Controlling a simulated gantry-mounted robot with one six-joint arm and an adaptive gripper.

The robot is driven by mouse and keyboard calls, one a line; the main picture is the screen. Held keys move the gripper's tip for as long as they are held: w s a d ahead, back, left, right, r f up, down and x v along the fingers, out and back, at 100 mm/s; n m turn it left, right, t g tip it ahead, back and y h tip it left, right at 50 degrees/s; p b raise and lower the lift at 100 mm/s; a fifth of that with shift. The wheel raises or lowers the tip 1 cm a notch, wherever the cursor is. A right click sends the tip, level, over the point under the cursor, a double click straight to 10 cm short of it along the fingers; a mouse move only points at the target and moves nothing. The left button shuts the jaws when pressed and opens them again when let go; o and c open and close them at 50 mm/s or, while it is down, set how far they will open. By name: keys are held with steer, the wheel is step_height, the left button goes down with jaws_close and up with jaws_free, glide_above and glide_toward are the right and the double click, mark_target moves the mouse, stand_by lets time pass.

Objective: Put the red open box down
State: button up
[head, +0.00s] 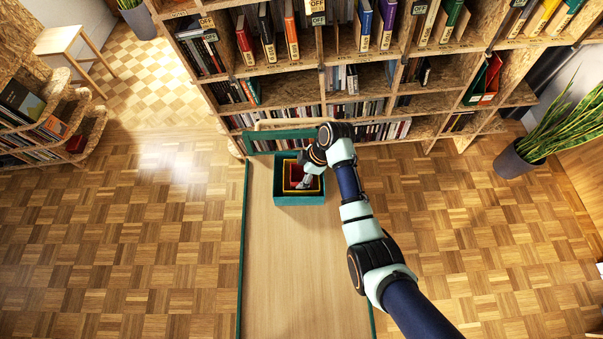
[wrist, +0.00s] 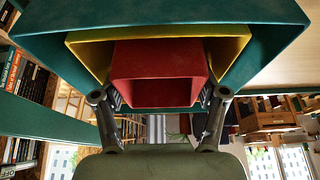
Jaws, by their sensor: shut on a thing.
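The red open box (head: 296,174) is nested inside a yellow open box (head: 287,180), which is inside a teal open box (head: 299,200). The nest is at the far end of the wooden tabletop (head: 300,260). My gripper (head: 304,183) reaches down at the red box and is shut on it. In the wrist view, the fingers (wrist: 161,98) are at the lower left and right of the red box (wrist: 160,55). The yellow box (wrist: 88,52) and teal box (wrist: 150,17) surround it there. The red box's underside is hidden, so I cannot tell whether it rests on anything.
The tabletop has a teal edge (head: 243,230) and is bare in front of the boxes. A tall bookshelf (head: 295,90) stands behind the far end. A potted plant (head: 515,162) is at right, a low curved shelf (head: 60,125) and stool (head: 60,40) at left.

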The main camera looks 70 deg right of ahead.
steer(key=shift+f, duration=0.45)
steer(key=o, duration=0.8)
steer(key=shift+c, duration=0.2)
steer(key=shift+r, duration=0.3)
steer(key=p+v, duration=0.3)
steer(key=v, duration=0.9)
steer(key=shift+r, duration=0.3)
steer(key=shift+w, duration=0.1)
